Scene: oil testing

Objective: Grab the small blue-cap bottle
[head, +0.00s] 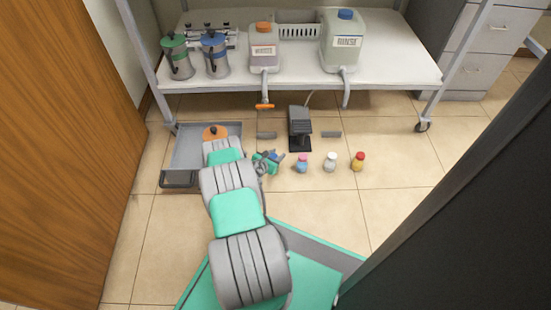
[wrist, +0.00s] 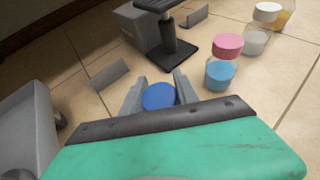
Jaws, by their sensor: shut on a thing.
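The small blue-cap bottle shows in the wrist view as a round blue cap (wrist: 158,96) between the two grey fingers of my gripper (wrist: 157,95). The fingers are shut on it from both sides. The bottle's body below the cap is hidden by the cap and my gripper. In the head view my gripper (head: 271,160) is low over the tiled floor, left of the row of other bottles. I cannot tell in these views whether the bottle touches the floor.
A pink-cap bottle (head: 302,164), a white-cap bottle (head: 330,162) and a red-cap bottle (head: 358,162) stand to the right. A dark stand (head: 300,128) is behind. A grey tray (head: 180,178) lies left. A white shelf (head: 400,72) carries jugs and canisters.

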